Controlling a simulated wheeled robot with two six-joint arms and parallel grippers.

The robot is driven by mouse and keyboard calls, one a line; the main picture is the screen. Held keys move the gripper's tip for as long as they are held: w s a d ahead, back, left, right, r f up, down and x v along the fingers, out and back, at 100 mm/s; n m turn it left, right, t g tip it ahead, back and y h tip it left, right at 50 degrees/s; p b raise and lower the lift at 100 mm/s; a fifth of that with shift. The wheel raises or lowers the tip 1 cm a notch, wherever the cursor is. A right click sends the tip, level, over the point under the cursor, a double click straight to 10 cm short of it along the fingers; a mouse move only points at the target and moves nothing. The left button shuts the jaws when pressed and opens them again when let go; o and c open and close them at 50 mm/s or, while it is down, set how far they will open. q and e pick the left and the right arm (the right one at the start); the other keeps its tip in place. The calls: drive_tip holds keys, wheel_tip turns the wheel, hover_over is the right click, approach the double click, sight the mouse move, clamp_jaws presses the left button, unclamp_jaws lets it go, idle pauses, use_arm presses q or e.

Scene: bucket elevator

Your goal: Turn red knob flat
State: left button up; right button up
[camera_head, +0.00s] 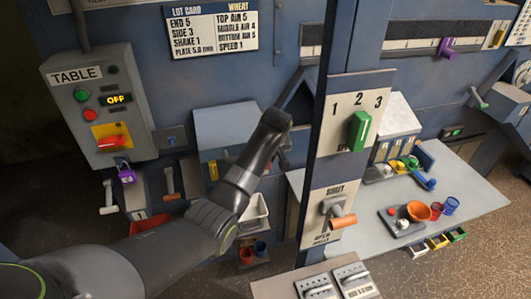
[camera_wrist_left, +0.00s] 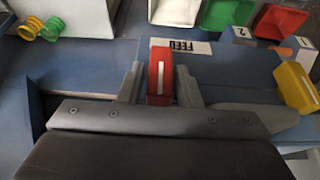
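The red knob (camera_wrist_left: 160,76) shows in the left wrist view, with a white stripe on its face. It stands on a blue panel beside a white FEED label (camera_wrist_left: 185,47). The stripe runs up and down in this view. My left gripper (camera_wrist_left: 160,84) has one finger on each side of the knob, close against it, and appears shut on it. In the head view my left arm reaches forward from the lower left. Its gripper end and the red knob are hidden behind the wrist and the blue post there. My right gripper is in neither view.
A blue post (camera_head: 315,200) carrying a green knob (camera_head: 359,131) and an orange-handled lever (camera_head: 340,221) stands right of my arm. A TABLE control box (camera_head: 97,105) is at the left. In the wrist view, a yellow knob (camera_wrist_left: 297,88) is at the right.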

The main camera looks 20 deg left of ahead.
use_arm(q)
drive_tip(key=shift+w+a+f, duration=0.1)
drive_tip(key=shift+w+f, duration=0.1)
drive_tip(key=shift+f, duration=0.35)
drive_tip(key=shift+s+r, duration=0.1)
drive_tip(key=shift+s, duration=0.05)
clamp_jaws()
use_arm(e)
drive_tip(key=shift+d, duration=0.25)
